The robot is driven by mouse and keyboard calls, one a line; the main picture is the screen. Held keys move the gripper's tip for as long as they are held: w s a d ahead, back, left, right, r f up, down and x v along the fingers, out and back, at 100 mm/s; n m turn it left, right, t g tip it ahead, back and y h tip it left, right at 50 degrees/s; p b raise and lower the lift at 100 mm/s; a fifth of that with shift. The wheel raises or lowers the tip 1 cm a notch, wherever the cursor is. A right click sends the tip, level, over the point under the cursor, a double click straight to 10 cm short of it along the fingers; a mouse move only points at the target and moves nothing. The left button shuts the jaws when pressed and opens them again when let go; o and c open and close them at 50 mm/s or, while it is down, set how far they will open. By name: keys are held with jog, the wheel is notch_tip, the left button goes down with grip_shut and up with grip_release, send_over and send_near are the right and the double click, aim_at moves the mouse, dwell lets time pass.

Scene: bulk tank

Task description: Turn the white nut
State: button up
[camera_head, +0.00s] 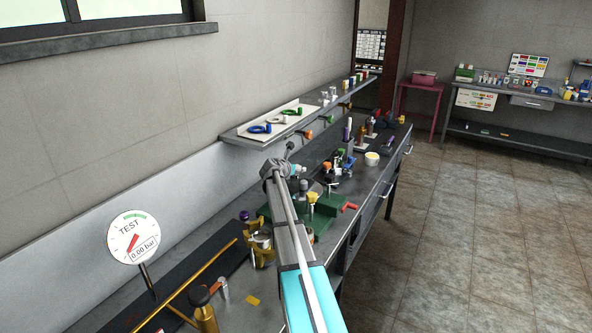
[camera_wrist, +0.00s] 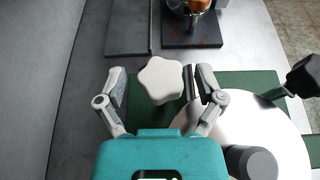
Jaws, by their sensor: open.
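The white nut (camera_wrist: 162,80) is a star-shaped, lobed piece in the upper middle of the wrist view, over a dark green plate (camera_wrist: 237,82). My gripper (camera_wrist: 160,76) is open, with one finger to the left of the nut and one to the right. A gap shows between the left finger and the nut; the right finger is nearer to it. Whether either finger touches it or reaches its height is hard to tell. In the head view my arm reaches over the bench, and I cannot make out the nut there.
A large pale round disc (camera_wrist: 252,140) and a black knob (camera_wrist: 305,76) lie right of my gripper. A dark base with an orange-topped part (camera_wrist: 199,5) stands beyond. The gauge (camera_head: 134,236) reads 0.00 bar. A shelf (camera_head: 262,138) runs above the crowded bench.

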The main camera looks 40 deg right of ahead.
jog(key=c, duration=1.2)
jog(key=shift+o, duration=0.2)
jog(key=shift+w+m+g, duration=0.15)
jog(key=shift+m+g, duration=0.25)
jog(key=shift+w+m+g+h, duration=0.1)
jog(key=shift+m+g+h, duration=0.2)
jog(key=shift+m+g, duration=0.35)
jog(key=m+g, duration=0.2)
jog(key=g, duration=0.1)
jog(key=m+g, duration=0.3)
jog(key=shift+w, duration=0.2)
jog(key=m+g+y, duration=0.1)
jog(key=m+g, duration=0.3)
jog(key=shift+g+y, duration=0.25)
jog(key=shift+y, duration=0.15)
jog(key=shift+m+g+y, duration=1.1)
jog(key=shift+m+g, duration=0.2)
jog(key=shift+m, duration=0.25)
jog(key=shift+s, duration=0.1)
